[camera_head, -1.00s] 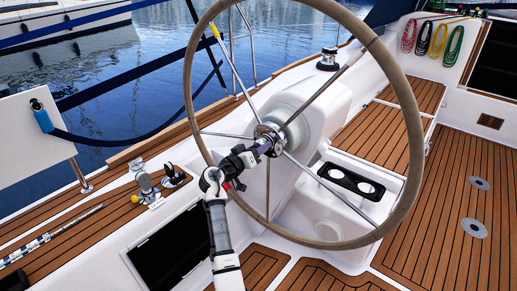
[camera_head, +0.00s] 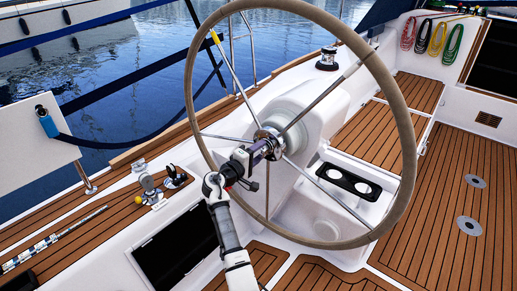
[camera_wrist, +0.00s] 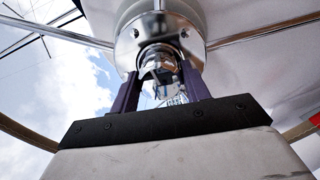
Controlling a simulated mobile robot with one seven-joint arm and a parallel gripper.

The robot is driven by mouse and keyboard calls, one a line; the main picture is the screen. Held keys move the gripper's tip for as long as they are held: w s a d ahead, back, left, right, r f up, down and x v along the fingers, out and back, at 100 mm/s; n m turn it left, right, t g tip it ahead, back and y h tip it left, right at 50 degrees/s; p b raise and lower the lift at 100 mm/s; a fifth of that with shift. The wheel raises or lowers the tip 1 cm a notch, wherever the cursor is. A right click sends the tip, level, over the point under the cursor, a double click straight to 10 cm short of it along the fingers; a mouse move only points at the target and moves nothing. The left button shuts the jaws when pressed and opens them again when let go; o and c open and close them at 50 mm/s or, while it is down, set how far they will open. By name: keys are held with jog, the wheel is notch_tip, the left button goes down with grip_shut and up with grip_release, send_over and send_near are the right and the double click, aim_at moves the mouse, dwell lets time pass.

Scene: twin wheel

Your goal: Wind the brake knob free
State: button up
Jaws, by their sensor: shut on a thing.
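The brake knob (camera_wrist: 160,65) is a shiny chrome knob at the hub of the steering wheel. My gripper (camera_wrist: 158,82) is shut on it, one dark purple finger on each side in the wrist view. The chrome hub plate (camera_wrist: 128,42) with bolts lies right behind the knob. In the head view my gripper (camera_head: 264,148) reaches the hub (camera_head: 271,135) from the lower left, and its fingers mostly hide the knob. The large tan-rimmed steering wheel (camera_head: 409,150) stands upright around the hub, with metal spokes.
The white pedestal (camera_head: 318,110) stands behind the wheel. Spokes (camera_head: 325,187) spread around my gripper. A cup holder (camera_head: 349,181) sits behind the wheel's lower right. Control levers (camera_head: 150,187) stand on the left side deck. Teak floor (camera_head: 450,200) is clear at right.

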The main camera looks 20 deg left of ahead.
jog(key=n+p, duration=0.3)
jog(key=n, duration=0.1)
jog(key=shift+r+n, duration=0.15)
jog(key=shift+n, duration=0.15)
jog(key=n+p, duration=0.4)
jog(key=shift+n, duration=0.3)
jog(key=n+p, duration=0.3)
jog(key=n, duration=0.1)
jog(key=shift+n+p, duration=0.9)
jog(key=shift+n, duration=0.3)
jog(key=shift+f, duration=0.2)
jog(key=o, duration=1)
jog(key=shift+s+a, duration=0.1)
jog(key=shift+s, duration=0.05)
